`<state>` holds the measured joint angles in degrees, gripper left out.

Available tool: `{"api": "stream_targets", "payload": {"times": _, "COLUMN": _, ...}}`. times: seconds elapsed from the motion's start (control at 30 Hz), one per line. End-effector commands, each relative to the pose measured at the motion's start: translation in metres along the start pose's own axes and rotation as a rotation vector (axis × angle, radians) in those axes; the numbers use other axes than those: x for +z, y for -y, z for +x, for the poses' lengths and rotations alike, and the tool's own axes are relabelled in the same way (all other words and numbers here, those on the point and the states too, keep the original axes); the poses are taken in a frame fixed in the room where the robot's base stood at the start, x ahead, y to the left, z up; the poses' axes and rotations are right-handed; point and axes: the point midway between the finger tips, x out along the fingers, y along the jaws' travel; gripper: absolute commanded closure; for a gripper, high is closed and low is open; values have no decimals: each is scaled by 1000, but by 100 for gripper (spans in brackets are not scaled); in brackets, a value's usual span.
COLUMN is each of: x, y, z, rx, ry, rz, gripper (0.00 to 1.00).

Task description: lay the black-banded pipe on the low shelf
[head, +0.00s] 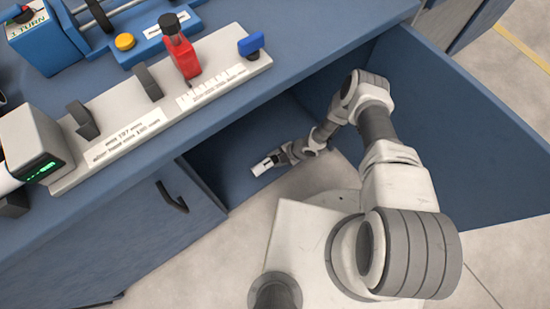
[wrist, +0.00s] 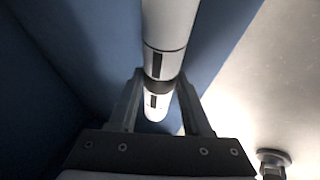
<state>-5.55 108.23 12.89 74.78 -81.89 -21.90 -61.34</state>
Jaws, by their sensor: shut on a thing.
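My gripper (head: 280,159) is inside the open blue cabinet under the bench, low down near its front opening. The wrist view shows my gripper (wrist: 159,82) with one finger on each side of a white pipe (wrist: 168,28), shut on it. The pipe has dark bands and small black marks, and it runs lengthwise away between the fingers. In the head view only a short white end of the pipe (head: 262,167) shows beyond the gripper. The low shelf (head: 232,152) is the blue cabinet floor. I cannot tell whether the pipe touches it.
The open cabinet door (head: 470,135) stands to the right of my arm. A closed door with a dark handle (head: 172,197) is at the left. The bench top (head: 100,75) above carries a panel with a red valve (head: 183,55) and levers. Free shelf room shows left of the gripper.

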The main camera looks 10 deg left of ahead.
Motion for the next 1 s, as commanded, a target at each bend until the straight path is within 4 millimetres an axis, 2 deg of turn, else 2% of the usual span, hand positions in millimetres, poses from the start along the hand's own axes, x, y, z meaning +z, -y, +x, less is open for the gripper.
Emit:
{"api": "stream_targets", "payload": {"times": 0.53, "x": 2, "y": 2, "z": 4, "rx": 0, "ry": 0, "rz": -1, "gripper": 100}}
{"api": "stream_targets", "payload": {"times": 0.57, "x": 2, "y": 2, "z": 4, "rx": 0, "ry": 0, "rz": -1, "gripper": 48}}
{"api": "stream_targets", "payload": {"times": 0.7, "x": 2, "y": 2, "z": 4, "rx": -2, "ry": 0, "rz": -1, "gripper": 23}}
{"api": "stream_targets", "payload": {"times": 0.73, "x": 2, "y": 3, "z": 4, "rx": -2, "ry": 0, "rz": 0, "gripper": 17}}
{"api": "stream_targets", "payload": {"times": 0.77, "x": 2, "y": 3, "z": 4, "rx": -3, "ry": 1, "rz": 0, "gripper": 17}}
{"api": "stream_targets", "payload": {"times": 1.0, "x": 2, "y": 7, "z": 4, "rx": -10, "ry": 1, "rz": 1, "gripper": 17}}
